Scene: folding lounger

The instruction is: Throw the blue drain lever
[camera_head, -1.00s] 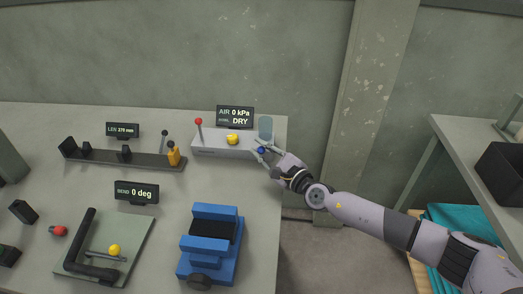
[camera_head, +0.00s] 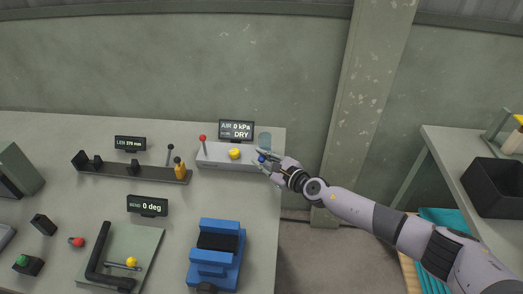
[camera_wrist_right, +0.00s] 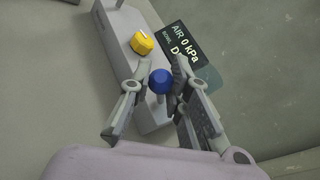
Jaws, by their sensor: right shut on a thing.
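The blue drain lever's ball knob (camera_head: 262,158) is at the right end of the pale grey console (camera_head: 215,158). My right gripper (camera_head: 264,161) is at that knob, with its fingers closed on either side of it. The display (camera_head: 237,130) behind the console reads AIR 0 kPa and DRY. My left gripper is out of view.
A red-knobbed lever (camera_head: 202,139) and a yellow knob (camera_head: 235,154) are on the same console. A blue vise-like fixture (camera_head: 216,252) is nearer. The bench ends just right of the console.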

